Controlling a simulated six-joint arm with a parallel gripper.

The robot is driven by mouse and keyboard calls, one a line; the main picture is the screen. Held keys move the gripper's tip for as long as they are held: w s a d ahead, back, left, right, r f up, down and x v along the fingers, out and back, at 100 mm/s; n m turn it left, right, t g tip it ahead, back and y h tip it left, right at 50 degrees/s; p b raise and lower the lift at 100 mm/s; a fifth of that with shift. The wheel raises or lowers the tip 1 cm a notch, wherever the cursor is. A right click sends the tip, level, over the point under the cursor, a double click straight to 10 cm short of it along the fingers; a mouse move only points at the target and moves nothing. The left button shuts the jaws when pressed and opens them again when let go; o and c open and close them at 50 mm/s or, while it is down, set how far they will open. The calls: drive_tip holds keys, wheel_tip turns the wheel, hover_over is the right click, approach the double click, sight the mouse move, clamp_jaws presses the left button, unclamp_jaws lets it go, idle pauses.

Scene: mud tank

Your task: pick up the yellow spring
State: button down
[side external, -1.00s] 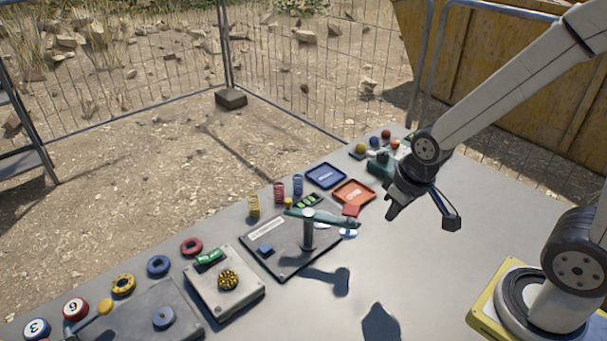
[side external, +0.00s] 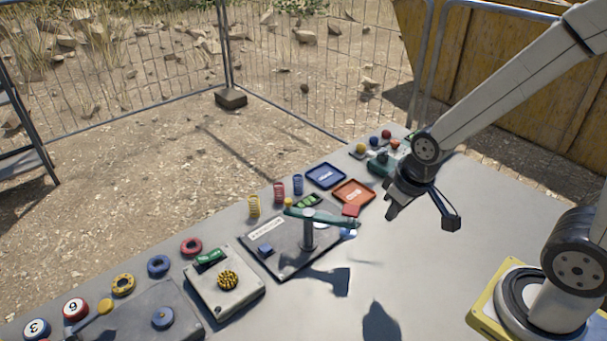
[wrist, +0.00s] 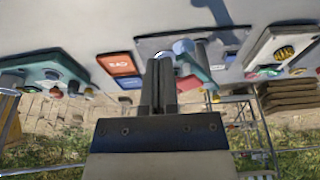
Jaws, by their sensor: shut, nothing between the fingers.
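The yellow spring (side external: 253,206) stands upright on the grey table, left of the red spring (side external: 279,192) and the blue spring (side external: 298,184), in the side external view. My gripper (side external: 389,214) hangs above the table, well to the right of the springs and apart from them. Its two fingers are together with nothing between them, as the wrist view also shows (wrist: 163,82). In the wrist view I cannot clearly make out the yellow spring.
A board (side external: 282,257) with a post and green beam (side external: 325,219) stands in front of the springs. Blue (side external: 326,176) and orange (side external: 353,193) trays lie behind the beam. A yellow-knobbed box (side external: 211,294) stands left.

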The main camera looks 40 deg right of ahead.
drive_tip(key=shift+c, duration=0.9)
unclamp_jaws()
drive_tip(key=shift+r, duration=0.1)
wheel_tip(320, 180, up, 5)
drive_tip(key=n+y, duration=0.3)
drive_tip(key=n, duration=0.5)
hover_over(255, 203)
drive_tip(key=s+d, duration=0.2)
drive_tip(key=shift+t, duration=0.4)
drive_tip(key=shift+w+a+f, duration=0.15)
drive_tip(key=shift+f, duration=2.45)
drive_tip(key=shift+w+a+f, duration=0.1)
drive_tip(key=shift+a+f, duration=0.05)
drive_tip(key=shift+f, duration=2.45)
drive_tip(key=shift+w+a+f, duration=0.15)
drive_tip(key=shift+f, duration=2.45)
